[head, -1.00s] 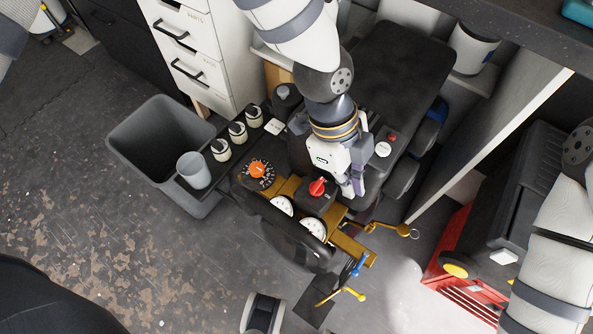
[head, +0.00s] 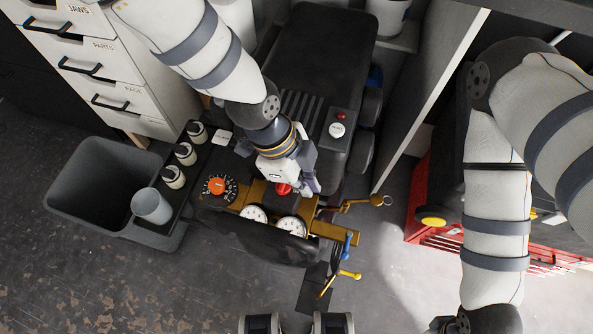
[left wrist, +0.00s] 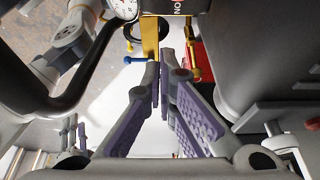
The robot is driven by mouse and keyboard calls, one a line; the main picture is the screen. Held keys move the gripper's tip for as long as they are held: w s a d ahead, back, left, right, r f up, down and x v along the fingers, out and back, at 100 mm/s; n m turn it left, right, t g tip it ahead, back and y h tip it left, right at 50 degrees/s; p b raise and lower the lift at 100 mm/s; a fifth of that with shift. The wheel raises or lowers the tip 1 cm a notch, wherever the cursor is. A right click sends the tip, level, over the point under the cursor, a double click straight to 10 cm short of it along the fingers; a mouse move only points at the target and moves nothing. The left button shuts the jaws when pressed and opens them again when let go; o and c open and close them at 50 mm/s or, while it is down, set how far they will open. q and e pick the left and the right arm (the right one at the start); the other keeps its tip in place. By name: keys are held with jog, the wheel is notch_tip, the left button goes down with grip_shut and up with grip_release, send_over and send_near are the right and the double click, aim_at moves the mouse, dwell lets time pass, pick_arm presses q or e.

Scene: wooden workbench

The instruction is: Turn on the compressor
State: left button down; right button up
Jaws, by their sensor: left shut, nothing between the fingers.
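The compressor has a black body (head: 325,50), with an orange dial (head: 216,187), two white gauges (head: 254,213) and a red knob (head: 283,189) on its front part. A white round button (head: 337,129) and a small red button (head: 340,116) sit on its right side. My left gripper (head: 312,184) is over the front part, just right of the red knob, which it partly hides. I cannot tell whether they touch. In the left wrist view its fingers (left wrist: 163,75) are shut and empty; a gauge (left wrist: 124,8) shows at the top. My right gripper is out of view.
A grey bin (head: 105,185) and a grey cup (head: 152,205) stand left of the compressor. Brass fittings with a blue lever (head: 347,245) and a yellow lever (head: 349,275) stick out at the front. A board (head: 435,95) and red equipment (head: 420,205) are on the right.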

pick_arm(q)
jog(key=shift+w+a+f, duration=0.25)
jog(key=shift+a+f, duration=0.4)
jog(key=shift+f, duration=0.35)
jog(key=shift+w+a+f, duration=0.2)
jog(key=shift+a+f, duration=0.4)
jog(key=shift+f, duration=0.35)
